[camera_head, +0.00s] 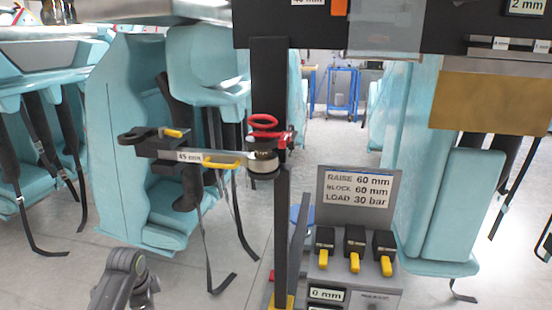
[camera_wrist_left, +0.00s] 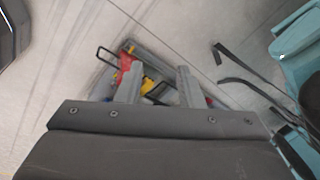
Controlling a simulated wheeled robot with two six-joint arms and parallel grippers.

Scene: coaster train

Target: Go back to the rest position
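My left arm (camera_head: 123,282) shows at the bottom left of the head view; its gripper cannot be made out there. In the left wrist view my left gripper (camera_wrist_left: 159,84) has its two grey fingers apart. No held object can be seen between them. Past the fingers, red, yellow and black parts of a cart-like thing (camera_wrist_left: 150,52) show lower down, near the floor. My right gripper is in neither view.
A black post (camera_head: 268,90) bears a side arm labelled 45 mm (camera_head: 190,156) and a red ring (camera_head: 263,122). A panel (camera_head: 354,207) reads RAISE 60 mm, BLOCK 60 mm, LOAD 30 bar, above three yellow-tipped levers (camera_head: 354,262). Teal seats (camera_head: 130,120) stand left and right.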

